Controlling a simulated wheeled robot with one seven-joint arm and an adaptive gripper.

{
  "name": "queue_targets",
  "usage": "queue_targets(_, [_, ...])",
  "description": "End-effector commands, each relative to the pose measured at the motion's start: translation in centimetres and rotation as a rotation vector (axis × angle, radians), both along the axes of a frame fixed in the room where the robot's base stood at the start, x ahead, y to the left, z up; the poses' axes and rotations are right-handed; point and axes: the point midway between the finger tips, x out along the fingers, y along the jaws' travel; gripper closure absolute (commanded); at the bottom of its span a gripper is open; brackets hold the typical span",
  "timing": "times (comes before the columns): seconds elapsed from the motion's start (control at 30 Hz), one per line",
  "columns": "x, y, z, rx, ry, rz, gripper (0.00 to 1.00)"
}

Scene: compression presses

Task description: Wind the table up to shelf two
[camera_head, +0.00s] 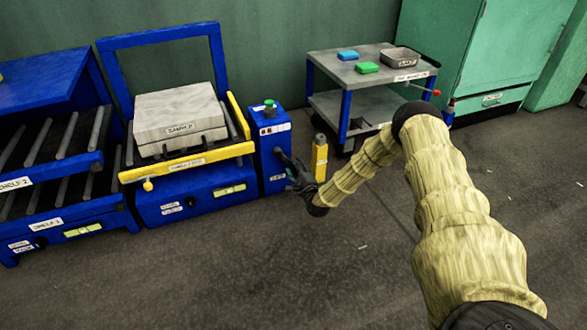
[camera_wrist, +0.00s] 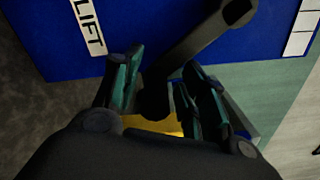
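The lift table (camera_head: 187,165) has a yellow front edge and carries a grey block (camera_head: 180,112). In the picture its left front corner lies slightly below the near end of shelf two (camera_head: 85,165); I cannot tell whether they are level. A blue box (camera_head: 268,150) with a green-topped button stands right of the table; its side reads "LIFT" in the wrist view (camera_wrist: 60,35). A dark crank arm (camera_wrist: 195,45) runs from that side to a handle (camera_wrist: 154,100). My gripper (camera_head: 297,172) is at the box. Its fingers (camera_wrist: 160,85) are spread either side of the handle; contact is unclear.
A yellow post (camera_head: 319,160) stands close behind my gripper. A grey cart (camera_head: 345,72) with blue legs, holding blue and green blocks and a tray, stands at the back, before a green cabinet (camera_head: 500,40). Shelf one (camera_head: 60,222) is under shelf two. Floor in front is clear.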

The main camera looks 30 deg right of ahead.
Motion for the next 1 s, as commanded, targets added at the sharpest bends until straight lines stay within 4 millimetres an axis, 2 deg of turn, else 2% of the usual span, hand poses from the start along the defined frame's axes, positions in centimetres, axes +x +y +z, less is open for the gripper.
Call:
queue_targets(0.3, [0.0,0.0,0.0,0.0,-0.001,-0.001,0.59])
queue_targets(0.47, [-1.1,0.1,0.0,0.001,-0.001,-0.001,0.59])
queue_targets(1.0, [-10.1,1.3,-0.1,0.002,0.001,-0.001,0.59])
